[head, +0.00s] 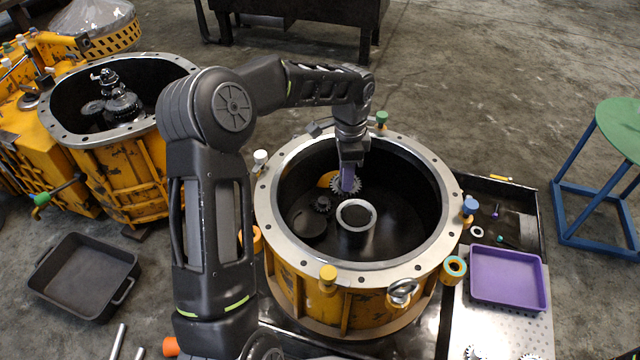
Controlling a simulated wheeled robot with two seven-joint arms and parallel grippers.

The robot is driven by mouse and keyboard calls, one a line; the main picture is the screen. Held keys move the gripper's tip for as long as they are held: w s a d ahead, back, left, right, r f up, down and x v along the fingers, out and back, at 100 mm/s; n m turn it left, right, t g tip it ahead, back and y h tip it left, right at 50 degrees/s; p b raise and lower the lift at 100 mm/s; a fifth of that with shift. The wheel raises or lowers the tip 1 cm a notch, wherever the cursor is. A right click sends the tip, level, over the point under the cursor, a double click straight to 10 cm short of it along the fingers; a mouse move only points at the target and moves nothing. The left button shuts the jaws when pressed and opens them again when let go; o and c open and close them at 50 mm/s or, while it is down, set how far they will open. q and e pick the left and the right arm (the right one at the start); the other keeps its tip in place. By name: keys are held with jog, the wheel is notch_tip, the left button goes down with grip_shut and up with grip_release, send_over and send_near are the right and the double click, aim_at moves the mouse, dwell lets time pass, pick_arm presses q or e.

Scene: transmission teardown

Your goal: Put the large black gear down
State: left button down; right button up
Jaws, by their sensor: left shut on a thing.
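My left gripper (349,181) reaches down into the round yellow housing (345,300) with its grey flange. The fingers hide part of the gear. I cannot tell whether the gear touches the housing floor. My right gripper is not in view.
Colored pegs stand around the housing rim, including a yellow one (328,278) and a blue one (470,206). A purple tray (508,277) lies at right. A second yellow housing (125,190) and a black bin (84,275) are at left. A green stool (620,128) stands right.

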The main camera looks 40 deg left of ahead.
pick_arm(q)
jog(key=d+r+n, duration=0.9)
jog(key=d+r, duration=0.2)
jog(key=d, duration=0.2)
jog(key=shift+w+d+n, duration=0.3)
jog(key=shift+w+n, duration=0.1)
jog(key=shift+r, duration=0.1)
